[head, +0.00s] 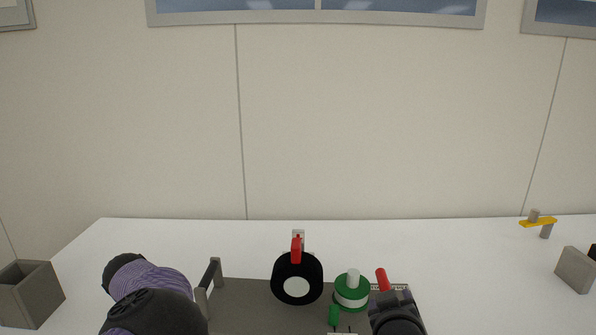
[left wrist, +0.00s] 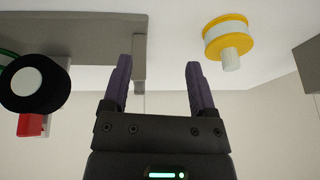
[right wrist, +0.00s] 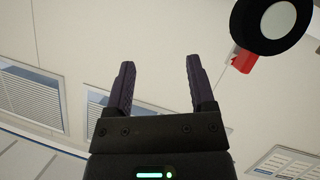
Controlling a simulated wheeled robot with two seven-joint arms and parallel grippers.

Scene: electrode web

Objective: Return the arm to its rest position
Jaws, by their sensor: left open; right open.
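My left gripper (left wrist: 157,75) is open in the left wrist view, with nothing between its two dark fingers. In the head view my left arm comes in at the lower left, and its fingers cannot be made out. My right gripper (right wrist: 160,68) is open and empty in the right wrist view, against wall and windows. In the head view my right arm stands at the bottom, right of centre, in front of part of the grey board (head: 248,295). A black roll with a white centre (head: 297,290) and a red piece (head: 296,250) stand on the board.
A green spool with a white core (head: 352,278), a green peg (head: 334,315) and a red cylinder (head: 382,279) are near my right arm. A grey box (head: 62,296) stands far left. A yellow spool (left wrist: 226,30) shows in the left wrist view.

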